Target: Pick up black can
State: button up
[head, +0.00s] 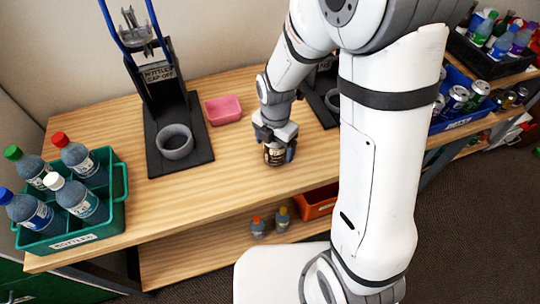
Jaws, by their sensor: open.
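A dark can with a pale label band (274,156) stands on the wooden table near its front edge, right of centre. My gripper (275,143) points down right above it, with its fingers at the can's upper part. The jaws are open. The can's top is hidden by the gripper, and I cannot tell whether the fingers touch its sides.
A green crate of bottles (122,185) stands at the left end. A black stand with a grey ring (175,142) and a pink tray (223,109) are left of the can. A blue crate of cans (462,118) is at right, partly behind my arm.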

jog(key=shift+c, duration=0.2)
jog(key=c, duration=1.2)
jog(key=shift+r, duration=0.1)
